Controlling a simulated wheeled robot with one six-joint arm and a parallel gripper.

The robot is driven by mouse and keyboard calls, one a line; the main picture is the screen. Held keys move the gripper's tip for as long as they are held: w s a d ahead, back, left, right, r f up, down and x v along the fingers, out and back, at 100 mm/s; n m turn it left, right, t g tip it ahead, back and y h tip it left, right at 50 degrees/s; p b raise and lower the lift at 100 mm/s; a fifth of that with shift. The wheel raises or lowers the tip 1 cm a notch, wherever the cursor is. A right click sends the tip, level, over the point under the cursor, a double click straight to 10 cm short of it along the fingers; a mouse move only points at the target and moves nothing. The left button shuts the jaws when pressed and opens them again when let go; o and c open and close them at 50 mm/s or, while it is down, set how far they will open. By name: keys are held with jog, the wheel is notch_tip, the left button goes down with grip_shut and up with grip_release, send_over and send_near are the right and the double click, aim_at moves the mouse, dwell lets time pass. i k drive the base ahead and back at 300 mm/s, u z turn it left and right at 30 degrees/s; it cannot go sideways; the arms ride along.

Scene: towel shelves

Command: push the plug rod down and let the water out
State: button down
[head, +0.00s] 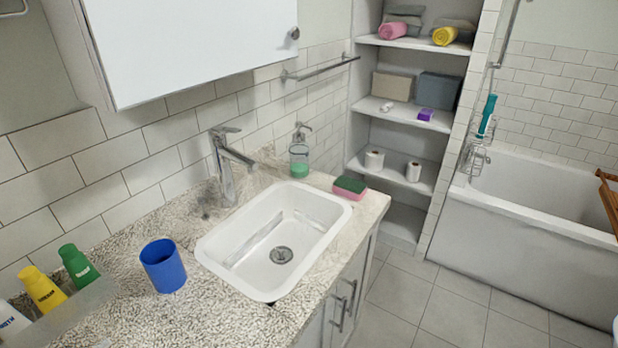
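The white sink (318,253) is set into the speckled counter, with a round metal drain (281,255) in its floor. Streaky grey reflections show in the basin, and I cannot tell whether water stands in it. A tall chrome faucet (224,170) rises behind the sink, its spout reaching over the basin. I cannot make out the plug rod clearly; a small blurred shape (205,213) lies at the left of the faucet base. My gripper is not in view.
A blue cup (163,266) stands left of the sink, near green (79,265) and yellow (43,289) bottles. A soap dispenser (299,155) and a sponge (349,187) are beyond the basin. A white cabinet (190,40) hangs above. The tiled floor (440,300) is clear.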

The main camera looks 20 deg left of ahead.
aim_at(201, 200)
jog(key=z, duration=0.35)
jog(key=i, duration=0.7)
jog(key=u, duration=1.95)
